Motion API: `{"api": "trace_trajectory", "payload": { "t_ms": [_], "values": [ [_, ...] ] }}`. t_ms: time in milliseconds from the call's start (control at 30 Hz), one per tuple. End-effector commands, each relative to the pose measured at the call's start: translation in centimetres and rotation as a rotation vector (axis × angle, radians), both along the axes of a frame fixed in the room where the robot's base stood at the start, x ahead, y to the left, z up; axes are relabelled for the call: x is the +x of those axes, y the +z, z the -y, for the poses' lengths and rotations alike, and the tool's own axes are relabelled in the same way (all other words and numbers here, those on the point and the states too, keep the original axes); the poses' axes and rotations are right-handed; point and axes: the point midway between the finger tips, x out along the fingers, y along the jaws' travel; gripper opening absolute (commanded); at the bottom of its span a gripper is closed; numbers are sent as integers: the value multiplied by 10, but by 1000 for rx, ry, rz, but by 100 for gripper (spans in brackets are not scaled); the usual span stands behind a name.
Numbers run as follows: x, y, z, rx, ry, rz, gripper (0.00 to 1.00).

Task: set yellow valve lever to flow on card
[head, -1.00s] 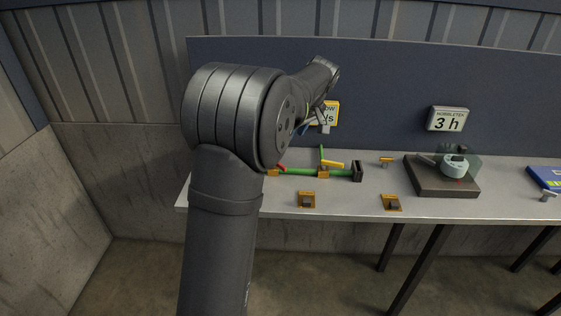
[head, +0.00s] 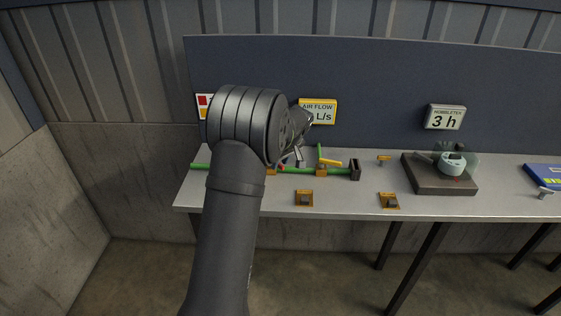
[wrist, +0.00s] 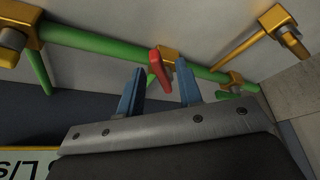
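The yellow valve lever (head: 330,162) sits on an orange valve body on the green pipe (head: 345,173), pointing roughly along it. The yellow-edged card (head: 318,104) on the back panel reads "AIR FLOW" and "L/s"; my arm hides its number. Part of the card shows upside down in the wrist view (wrist: 28,162). My gripper (head: 297,158) is over the pipe, left of the yellow lever. In the wrist view my gripper (wrist: 158,72) is open, with its blue fingers apart on either side of a red lever (wrist: 159,68). I cannot tell whether they touch it.
Two orange-based fittings (head: 304,198) lie near the table's front edge. A dark block (head: 440,177) with a pale device stands to the right, below a "3 h" sign (head: 445,118). A red-marked card (head: 204,102) is partly behind my arm. The table front between fittings is clear.

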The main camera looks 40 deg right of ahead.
Motion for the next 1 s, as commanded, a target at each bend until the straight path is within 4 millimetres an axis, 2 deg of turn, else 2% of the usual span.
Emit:
{"api": "trace_trajectory", "payload": {
  "t_ms": [267,400,433,667,1000],
  "values": [
    [0,-1,0,-1,0,0,31],
    [0,-1,0,-1,0,0,3],
    [0,-1,0,-1,0,0,0],
    [0,-1,1,0,6,0,0],
    [0,-1,8,0,136,-1,0]
  ]
}}
